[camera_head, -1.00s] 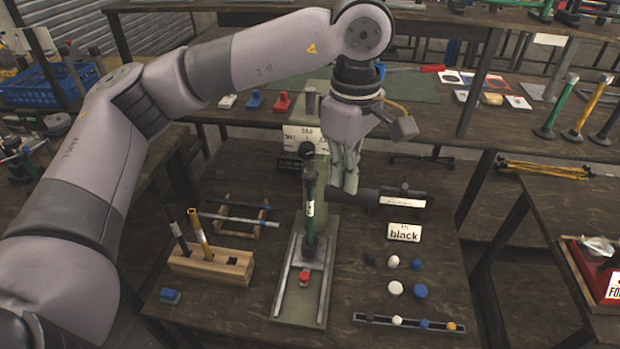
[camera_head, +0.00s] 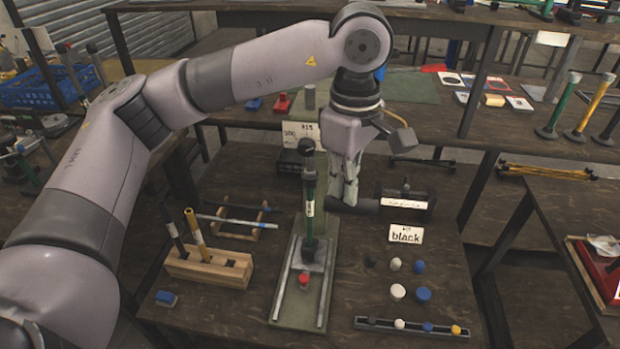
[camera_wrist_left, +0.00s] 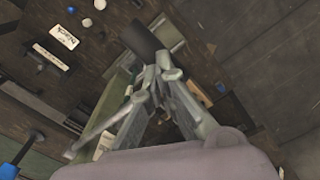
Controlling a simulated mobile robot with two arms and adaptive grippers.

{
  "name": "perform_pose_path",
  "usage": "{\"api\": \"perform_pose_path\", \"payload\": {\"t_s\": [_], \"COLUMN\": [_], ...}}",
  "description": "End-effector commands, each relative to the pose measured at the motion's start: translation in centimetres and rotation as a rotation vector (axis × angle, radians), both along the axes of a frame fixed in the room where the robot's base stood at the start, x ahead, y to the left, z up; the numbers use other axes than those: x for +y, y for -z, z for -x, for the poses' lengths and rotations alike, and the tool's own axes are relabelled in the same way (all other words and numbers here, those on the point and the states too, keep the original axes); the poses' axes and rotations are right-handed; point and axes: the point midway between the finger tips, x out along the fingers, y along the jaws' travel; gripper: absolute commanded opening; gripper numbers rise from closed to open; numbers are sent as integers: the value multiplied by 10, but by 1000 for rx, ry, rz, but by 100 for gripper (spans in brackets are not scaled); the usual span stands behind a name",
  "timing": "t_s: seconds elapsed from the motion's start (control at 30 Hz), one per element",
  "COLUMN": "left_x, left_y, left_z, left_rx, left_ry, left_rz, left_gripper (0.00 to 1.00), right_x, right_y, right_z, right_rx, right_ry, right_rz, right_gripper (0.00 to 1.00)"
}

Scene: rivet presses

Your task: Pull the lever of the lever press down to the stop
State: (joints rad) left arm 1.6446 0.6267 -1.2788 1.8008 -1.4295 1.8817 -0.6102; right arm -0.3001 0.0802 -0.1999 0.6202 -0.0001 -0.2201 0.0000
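The lever press has a green upright (camera_head: 309,225) with a pale label, standing on a light green base plate (camera_head: 285,312) with two rails. Its lever's dark grip (camera_head: 362,208) sticks out to the right of the upright, roughly level. My left gripper (camera_head: 347,201) points down from above, with its fingertips at this grip. In the left wrist view the dark grip (camera_wrist_left: 145,38) runs out from between the nearly closed fingertips (camera_wrist_left: 161,73). The exact contact is partly hidden. My right gripper is not in view.
A red piece (camera_head: 303,280) sits between the rails. Left are a wooden block (camera_head: 205,268) with upright handles and a small rack (camera_head: 240,220). Right are a labelled dark device (camera_head: 404,194), a "black" sign (camera_head: 406,234), several knobs (camera_head: 398,291) and a narrow tray (camera_head: 372,325).

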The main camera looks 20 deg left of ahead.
Motion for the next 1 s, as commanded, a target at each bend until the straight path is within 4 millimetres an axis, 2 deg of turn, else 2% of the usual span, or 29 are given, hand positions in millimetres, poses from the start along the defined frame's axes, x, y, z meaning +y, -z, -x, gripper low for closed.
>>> {"api": "perform_pose_path", "payload": {"t_s": [0.43,0.9,1.0], "left_x": [1,1,1], "left_y": [4,32,30], "left_z": [-1,0,0], "left_rx": [2,3,3], "left_ry": [-4,-4,-4], "left_rz": [-5,-6,-6], "left_gripper": [0,0,0], "right_x": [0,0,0], "right_y": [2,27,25], "right_z": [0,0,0], "right_rx": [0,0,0], "right_ry": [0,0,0], "right_rz": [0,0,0], "right_gripper": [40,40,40]}}
